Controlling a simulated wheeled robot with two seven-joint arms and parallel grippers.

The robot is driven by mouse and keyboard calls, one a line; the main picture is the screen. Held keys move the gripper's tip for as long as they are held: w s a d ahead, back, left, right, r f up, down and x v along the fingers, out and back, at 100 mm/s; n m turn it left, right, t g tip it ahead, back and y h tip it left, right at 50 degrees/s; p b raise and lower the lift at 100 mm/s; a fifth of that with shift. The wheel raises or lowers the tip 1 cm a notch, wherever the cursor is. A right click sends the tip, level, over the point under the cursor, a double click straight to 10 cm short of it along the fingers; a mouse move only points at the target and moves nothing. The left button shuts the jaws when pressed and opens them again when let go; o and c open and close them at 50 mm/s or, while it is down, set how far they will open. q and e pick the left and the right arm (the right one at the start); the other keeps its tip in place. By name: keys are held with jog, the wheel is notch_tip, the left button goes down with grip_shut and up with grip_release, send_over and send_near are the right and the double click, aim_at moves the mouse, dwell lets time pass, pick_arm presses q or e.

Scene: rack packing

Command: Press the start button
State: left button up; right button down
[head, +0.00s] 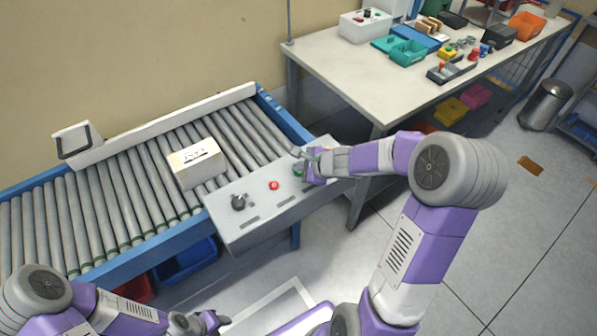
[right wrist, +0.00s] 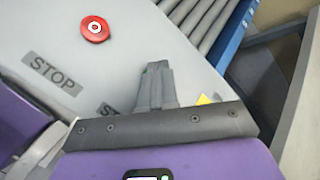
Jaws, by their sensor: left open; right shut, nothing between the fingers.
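The grey control panel (head: 248,220) is fixed to the front side of the roller conveyor. A green button (head: 298,171) shows at the panel's right end, partly covered by my right gripper (head: 302,155). In the right wrist view the shut, empty fingers (right wrist: 156,72) point at the panel and hide nearly all of the green button. Only a small green spot shows at the tips; I cannot tell whether they touch it. A partly hidden label beginning "ST" is beside the fingers. My left gripper (head: 212,322) is open, low at the bottom edge.
A red button (head: 274,185) sits beside a "STOP" label, and a black knob (head: 238,202) is further left on the panel. A white box (head: 197,164) lies on the rollers (head: 112,196) behind the panel. A cluttered workbench (head: 345,62) stands at the back right.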

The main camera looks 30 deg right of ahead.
aim_at(301, 174)
dwell(0.4)
jog(key=shift+r+p, duration=0.65)
jog(key=shift+r, duration=0.1)
notch_tip(301, 174, up, 5)
jog(key=p, duration=0.4)
jog(key=shift+p, duration=0.4)
